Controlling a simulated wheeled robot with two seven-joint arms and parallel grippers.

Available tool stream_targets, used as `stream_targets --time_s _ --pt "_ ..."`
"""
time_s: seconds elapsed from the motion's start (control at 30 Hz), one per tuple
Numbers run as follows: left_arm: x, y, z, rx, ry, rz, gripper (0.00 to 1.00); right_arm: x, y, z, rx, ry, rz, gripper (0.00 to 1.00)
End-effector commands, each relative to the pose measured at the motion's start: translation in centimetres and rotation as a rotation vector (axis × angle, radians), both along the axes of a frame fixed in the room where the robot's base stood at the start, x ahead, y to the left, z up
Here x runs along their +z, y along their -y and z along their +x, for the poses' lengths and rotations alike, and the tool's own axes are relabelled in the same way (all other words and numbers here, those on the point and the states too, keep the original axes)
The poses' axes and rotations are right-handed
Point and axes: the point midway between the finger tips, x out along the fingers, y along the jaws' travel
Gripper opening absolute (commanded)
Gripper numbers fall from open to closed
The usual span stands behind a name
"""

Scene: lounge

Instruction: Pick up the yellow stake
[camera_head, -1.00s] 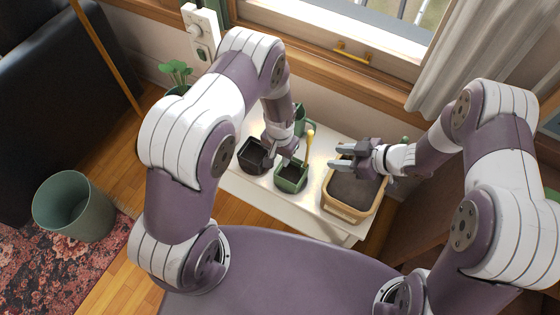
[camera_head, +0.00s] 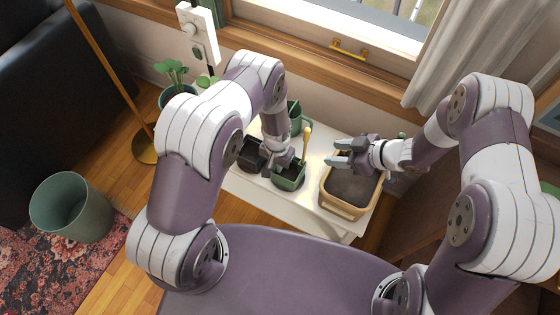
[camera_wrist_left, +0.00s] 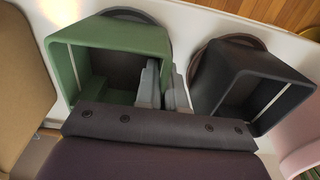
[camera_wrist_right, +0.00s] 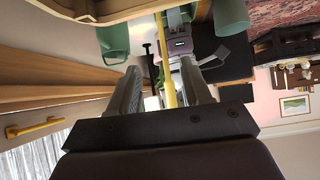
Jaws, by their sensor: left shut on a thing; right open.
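The yellow stake (camera_head: 307,141) stands upright near the back of the green square pot (camera_head: 290,180) on the white bench. My left gripper (camera_head: 284,163) is at that pot. In the left wrist view its fingers (camera_wrist_left: 165,85) are shut on the wall of the green pot (camera_wrist_left: 70,75). My right gripper (camera_head: 340,152) is open and empty, above the tan planter and to the right of the stake, its fingers pointing left. In the right wrist view the stake (camera_wrist_right: 169,88) shows between the open fingers (camera_wrist_right: 160,92), beyond them; from the head it is apart from them.
The tan planter with dark soil (camera_head: 346,205) stands right of the green pot. A black square pot (camera_head: 252,155) stands to its left, and a green watering can or jug (camera_head: 294,112) behind it. The window wall is behind the bench (camera_head: 312,213).

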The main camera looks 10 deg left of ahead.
Motion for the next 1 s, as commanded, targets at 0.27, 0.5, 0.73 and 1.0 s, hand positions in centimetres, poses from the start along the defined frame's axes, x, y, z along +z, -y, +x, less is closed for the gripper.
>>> stream_targets --time_s 0.27,0.5,0.73,1.0 --pt "0.0 0.0 0.0 0.000 0.001 0.000 0.00 1.9 0.7 10.5 -0.889 -0.340 -0.100 0.48" --pt "0.0 0.0 0.0 0.000 0.001 0.000 0.00 7.9 -3.1 9.5 -2.105 -0.915 0.214 0.48" --pt "0.0 0.0 0.0 0.000 0.001 0.000 0.00 11.6 -8.6 2.7 -2.713 -1.257 0.326 0.48" --pt "0.0 0.0 0.0 0.000 0.001 0.000 0.00 7.9 -9.5 1.2 -2.823 -1.302 0.322 0.48"
